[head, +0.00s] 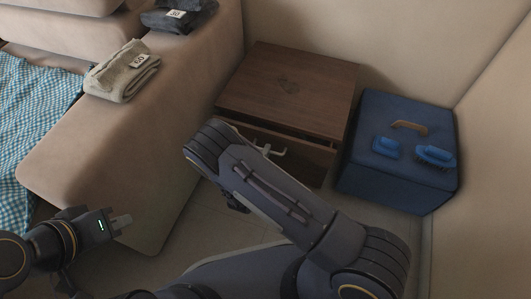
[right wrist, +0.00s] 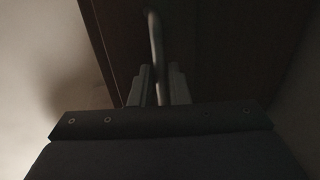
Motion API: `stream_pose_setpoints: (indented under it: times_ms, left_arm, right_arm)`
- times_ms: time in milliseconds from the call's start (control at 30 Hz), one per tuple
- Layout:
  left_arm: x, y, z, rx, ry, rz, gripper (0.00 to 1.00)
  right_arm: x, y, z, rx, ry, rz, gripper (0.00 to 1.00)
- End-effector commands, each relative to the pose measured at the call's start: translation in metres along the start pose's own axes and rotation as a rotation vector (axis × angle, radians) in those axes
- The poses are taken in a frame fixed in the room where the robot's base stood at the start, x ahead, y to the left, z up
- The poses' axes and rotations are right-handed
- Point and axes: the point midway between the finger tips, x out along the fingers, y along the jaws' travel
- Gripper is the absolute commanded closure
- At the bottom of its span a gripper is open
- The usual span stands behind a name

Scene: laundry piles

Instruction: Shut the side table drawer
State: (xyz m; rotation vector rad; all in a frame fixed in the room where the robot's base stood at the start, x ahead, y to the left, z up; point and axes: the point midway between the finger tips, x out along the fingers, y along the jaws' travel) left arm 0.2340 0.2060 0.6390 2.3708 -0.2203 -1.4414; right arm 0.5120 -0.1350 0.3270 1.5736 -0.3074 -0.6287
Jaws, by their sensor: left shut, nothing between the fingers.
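The brown wooden side table (head: 290,85) stands against the wall between the sofa and a blue box. Its drawer (head: 318,158) stands partly out, with a dark gap showing below the table top. My right forearm hides the drawer's left part. My right gripper (head: 270,150) is at the drawer front. In the right wrist view its two fingers (right wrist: 161,88) lie on either side of a pale bar-shaped handle (right wrist: 154,38); I cannot tell whether they press on it. My left gripper (head: 121,222) is shut and empty, low at the left, well away from the table.
The beige sofa (head: 120,160) is at left, holding folded grey cloths (head: 122,72) and a checked blanket (head: 35,120). Some bare floor (head: 215,225) shows in front.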

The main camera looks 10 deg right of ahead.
Motion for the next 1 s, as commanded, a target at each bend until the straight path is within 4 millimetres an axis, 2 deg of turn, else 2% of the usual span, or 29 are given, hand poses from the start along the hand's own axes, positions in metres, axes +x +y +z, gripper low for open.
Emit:
stream_pose_setpoints:
  times_ms: [33,100,433,700,967,1000]
  left_arm:
    - [0.000,0.000,0.000,0.000,0.000,0.000,1.00]
    - [0.000,0.000,0.000,0.000,0.000,0.000,1.00]
    - [0.001,0.000,0.001,0.000,0.000,0.000,1.00]
    - [0.011,-0.005,0.005,0.000,0.000,0.000,1.00]
    - [0.010,-0.004,0.005,0.000,0.000,0.000,1.00]
    - [0.010,-0.004,0.005,0.000,0.000,0.000,1.00]
  right_arm:
    - [0.000,0.000,0.000,0.000,0.000,0.000,0.91]
    - [0.000,0.000,0.000,0.000,0.000,0.000,1.00]
    - [0.002,0.000,0.000,0.001,-0.001,0.000,1.00]
    - [0.039,0.006,-0.001,0.003,0.000,0.001,1.00]
    - [0.044,0.009,-0.001,0.001,0.001,0.002,1.00]
    - [0.044,0.010,-0.001,0.001,0.001,0.003,0.88]
